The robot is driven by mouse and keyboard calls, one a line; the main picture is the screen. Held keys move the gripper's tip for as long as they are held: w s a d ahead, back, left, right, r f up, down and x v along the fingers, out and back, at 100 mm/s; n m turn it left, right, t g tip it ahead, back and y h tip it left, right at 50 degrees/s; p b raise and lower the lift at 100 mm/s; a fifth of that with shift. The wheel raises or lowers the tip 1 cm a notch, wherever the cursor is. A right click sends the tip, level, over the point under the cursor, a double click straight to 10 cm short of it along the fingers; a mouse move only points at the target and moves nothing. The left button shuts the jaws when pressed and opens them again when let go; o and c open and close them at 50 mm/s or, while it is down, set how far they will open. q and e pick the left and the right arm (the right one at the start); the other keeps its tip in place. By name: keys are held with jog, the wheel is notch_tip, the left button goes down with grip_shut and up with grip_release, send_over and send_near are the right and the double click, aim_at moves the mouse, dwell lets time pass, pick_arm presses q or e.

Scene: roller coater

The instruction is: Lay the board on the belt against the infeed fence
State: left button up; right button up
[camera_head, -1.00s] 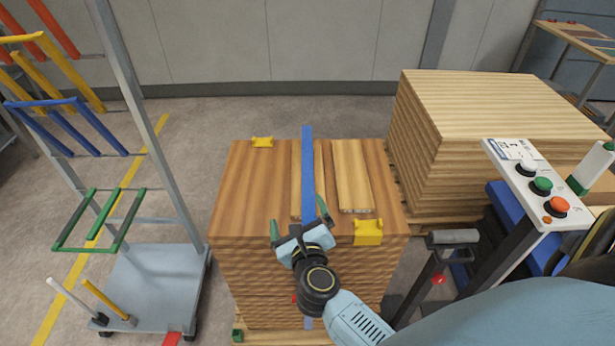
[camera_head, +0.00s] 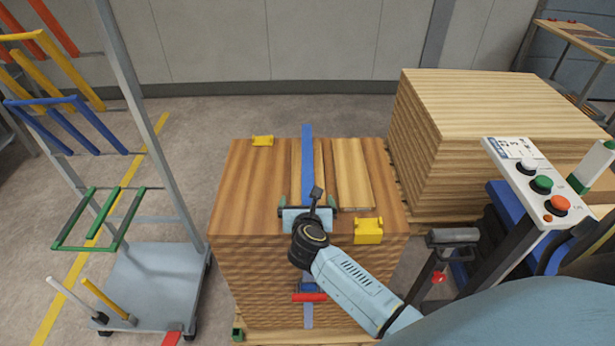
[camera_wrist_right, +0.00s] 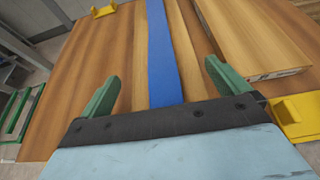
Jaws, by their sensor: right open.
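The right-hand board also shows there (camera_wrist_right: 250,40). The belt and infeed fence are not clearly seen. My left gripper is not in view.
Yellow corner pieces (camera_head: 368,231) (camera_head: 262,141) sit on the stack. A rack cart (camera_head: 150,280) with coloured arms stands at the left. A larger board stack (camera_head: 480,105) is at the back right, with a button panel (camera_head: 535,185) in front of it.

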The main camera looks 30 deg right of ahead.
aim_at(308, 193)
jog(key=x, duration=0.4)
jog(key=shift+w+d+f+b, duration=0.15)
jog(key=shift+w+d+b, duration=0.05)
jog(key=shift+d+b, duration=0.15)
jog(key=c, duration=1.1)
notch_tip(308, 193, up, 10)
jog(key=p, duration=0.3)
jog(key=shift+c, duration=0.2)
jog(key=s+a+r+b, duration=0.6)
jog(key=s+a+r, duration=0.4)
jog(key=s+a, duration=0.1)
jog(key=shift+s+a+n+y, duration=0.2)
jog(key=shift+a+n+y, duration=0.1)
jog(key=shift+a, duration=0.55)
